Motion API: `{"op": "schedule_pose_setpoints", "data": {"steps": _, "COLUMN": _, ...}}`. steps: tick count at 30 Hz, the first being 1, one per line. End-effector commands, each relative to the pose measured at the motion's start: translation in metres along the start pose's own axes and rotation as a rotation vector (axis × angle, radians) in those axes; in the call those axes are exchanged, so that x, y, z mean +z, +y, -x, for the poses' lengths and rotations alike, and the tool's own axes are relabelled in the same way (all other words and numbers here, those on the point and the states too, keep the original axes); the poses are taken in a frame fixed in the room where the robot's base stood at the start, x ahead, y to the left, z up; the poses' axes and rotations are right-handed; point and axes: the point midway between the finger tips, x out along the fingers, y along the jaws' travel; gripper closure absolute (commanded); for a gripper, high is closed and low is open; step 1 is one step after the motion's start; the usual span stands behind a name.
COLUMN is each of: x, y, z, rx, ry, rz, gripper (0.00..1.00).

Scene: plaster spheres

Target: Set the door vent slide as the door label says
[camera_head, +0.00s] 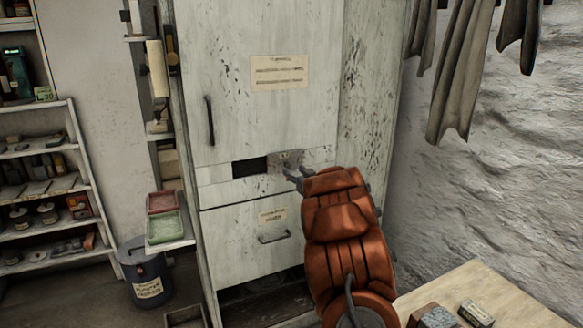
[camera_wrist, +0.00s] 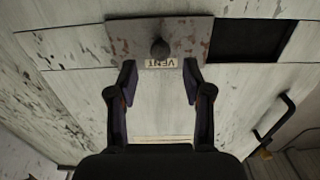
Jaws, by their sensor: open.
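The vent slide (camera_head: 285,160) is a small worn metal plate on the pale, chipped cabinet door (camera_head: 235,110). It also shows in the wrist view (camera_wrist: 190,32), with a dark round knob (camera_wrist: 160,47) and an upside-down VENT tag (camera_wrist: 160,63). A dark vent opening (camera_head: 250,167) lies uncovered left of the slide in the head view. The door label (camera_head: 279,72) is above; its text is too small to read. My gripper (camera_head: 296,173) is open at the slide. In the wrist view its fingers (camera_wrist: 159,73) flank the tag, apart from the knob.
A lower drawer (camera_head: 250,235) with a handle is below the vent. Shelves (camera_head: 45,190) and a bin (camera_head: 145,272) stand left. Cloths (camera_head: 460,80) hang at upper right. A table (camera_head: 500,300) with small blocks is at lower right.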

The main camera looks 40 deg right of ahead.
Motion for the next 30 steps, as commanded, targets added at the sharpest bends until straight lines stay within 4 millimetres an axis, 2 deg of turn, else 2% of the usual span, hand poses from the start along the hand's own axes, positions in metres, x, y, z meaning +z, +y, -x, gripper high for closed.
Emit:
{"op": "schedule_pose_setpoints", "data": {"steps": 3, "x": -0.003, "y": -0.001, "z": -0.015, "rx": -0.001, "ry": 0.004, "rz": 0.001, "gripper": 0.50}}
{"op": "schedule_pose_setpoints", "data": {"steps": 9, "x": -0.002, "y": 0.000, "z": -0.034, "rx": 0.000, "ry": 0.002, "rz": 0.001, "gripper": 0.50}}
{"op": "schedule_pose_setpoints", "data": {"steps": 21, "x": -0.001, "y": 0.000, "z": -0.039, "rx": 0.001, "ry": 0.001, "rz": 0.001, "gripper": 0.51}}
{"op": "schedule_pose_setpoints", "data": {"steps": 30, "x": -0.001, "y": 0.000, "z": -0.039, "rx": 0.001, "ry": 0.001, "rz": 0.001, "gripper": 0.82}}
